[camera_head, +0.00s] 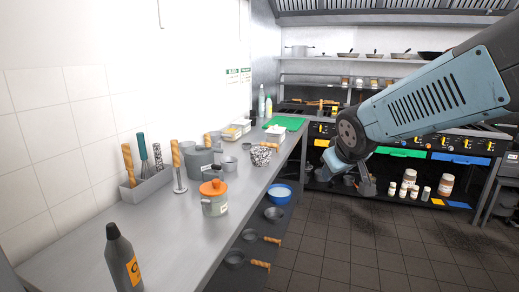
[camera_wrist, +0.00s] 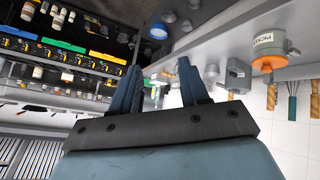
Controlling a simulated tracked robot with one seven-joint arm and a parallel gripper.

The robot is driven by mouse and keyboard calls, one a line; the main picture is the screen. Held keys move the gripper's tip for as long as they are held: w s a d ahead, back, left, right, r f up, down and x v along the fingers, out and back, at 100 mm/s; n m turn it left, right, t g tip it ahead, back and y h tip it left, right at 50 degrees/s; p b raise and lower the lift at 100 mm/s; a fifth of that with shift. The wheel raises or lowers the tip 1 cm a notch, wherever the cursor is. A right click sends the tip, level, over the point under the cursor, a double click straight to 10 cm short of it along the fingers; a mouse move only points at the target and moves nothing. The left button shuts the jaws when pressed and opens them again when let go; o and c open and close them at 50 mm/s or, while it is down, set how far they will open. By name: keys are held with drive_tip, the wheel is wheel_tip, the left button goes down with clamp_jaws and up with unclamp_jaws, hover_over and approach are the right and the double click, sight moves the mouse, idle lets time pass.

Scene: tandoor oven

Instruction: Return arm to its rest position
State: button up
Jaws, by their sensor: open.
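My arm reaches in from the right in the head view, and my gripper (camera_head: 367,184) hangs in front of the stove area, to the right of the steel counter (camera_head: 110,240). In the wrist view my gripper (camera_wrist: 160,82) shows two blue-grey fingers spread apart with nothing between them. The fingers are clear of the counter. The wrist view is turned over, with the counter and its items hanging from the upper right.
The counter holds a dark bottle (camera_head: 121,258), a pot with an orange lid (camera_head: 214,197), a utensil box (camera_head: 147,187) and a green board (camera_head: 285,123). Jars (camera_head: 409,178) stand on a low shelf under the stove. The tiled floor (camera_head: 350,250) between is clear.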

drive_tip(key=s+d+r+m+g, duration=0.1)
drive_tip(key=s+d+m, duration=0.1)
drive_tip(key=s, duration=0.6)
drive_tip(key=s+d+m+g, duration=0.2)
drive_tip(key=s, duration=0.6)
drive_tip(key=shift+s+d+r, duration=0.2)
drive_tip(key=shift+s+r, duration=0.15)
drive_tip(key=shift+s, duration=0.05)
idle(1.0)
